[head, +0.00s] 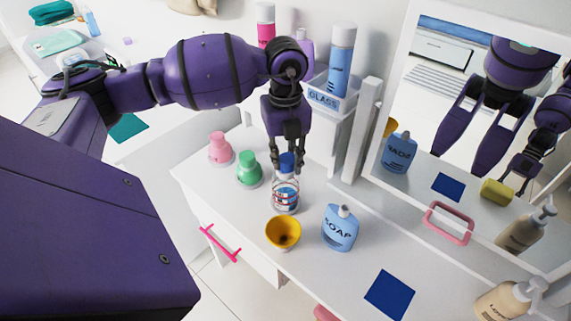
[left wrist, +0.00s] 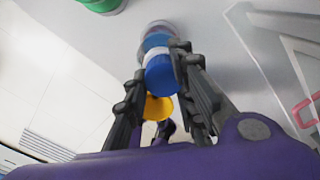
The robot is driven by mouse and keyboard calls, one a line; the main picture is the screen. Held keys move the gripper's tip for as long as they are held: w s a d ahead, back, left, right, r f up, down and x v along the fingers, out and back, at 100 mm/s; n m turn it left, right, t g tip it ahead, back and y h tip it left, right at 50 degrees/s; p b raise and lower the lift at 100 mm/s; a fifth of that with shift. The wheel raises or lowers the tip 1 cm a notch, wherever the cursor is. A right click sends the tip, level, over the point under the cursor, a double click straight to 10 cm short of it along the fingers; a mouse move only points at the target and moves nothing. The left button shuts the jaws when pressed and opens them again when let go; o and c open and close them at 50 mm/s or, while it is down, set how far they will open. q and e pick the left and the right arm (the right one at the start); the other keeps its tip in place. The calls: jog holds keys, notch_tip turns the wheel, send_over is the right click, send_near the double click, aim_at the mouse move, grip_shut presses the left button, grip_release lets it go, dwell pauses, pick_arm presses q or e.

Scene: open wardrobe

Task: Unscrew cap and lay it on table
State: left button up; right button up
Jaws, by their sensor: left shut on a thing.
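A clear bottle (head: 286,198) with red bands stands upright on the white table (head: 322,270). Its blue cap (head: 287,162) is at the neck, and the cap also shows in the left wrist view (left wrist: 160,76). My left gripper (head: 287,160) comes down from above and is shut on the blue cap. A pale band shows between cap and bottle; I cannot tell whether the cap is loose from the neck. A flat dark blue square (head: 390,293) lies on the table at the front right. My right gripper does not show directly.
A yellow cup (head: 283,233) and a blue soap bottle (head: 340,228) stand close in front of the bottle. Green (head: 248,169) and pink (head: 220,150) bottles stand to its left. A mirror (head: 450,110) and a lotion bottle (head: 508,299) are at the right.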

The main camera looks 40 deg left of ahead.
pick_arm(q)
jog(key=shift+w+d, duration=0.1)
jog(key=shift+d, duration=0.05)
grip_shut()
jog(key=shift+r+n+p, duration=0.2)
jog(key=shift+n+p, duration=0.5)
jog(key=shift+n, duration=0.7)
jog(key=shift+w+n+p, duration=0.1)
jog(key=shift+n+p, duration=0.25)
jog(key=shift+n, duration=0.45)
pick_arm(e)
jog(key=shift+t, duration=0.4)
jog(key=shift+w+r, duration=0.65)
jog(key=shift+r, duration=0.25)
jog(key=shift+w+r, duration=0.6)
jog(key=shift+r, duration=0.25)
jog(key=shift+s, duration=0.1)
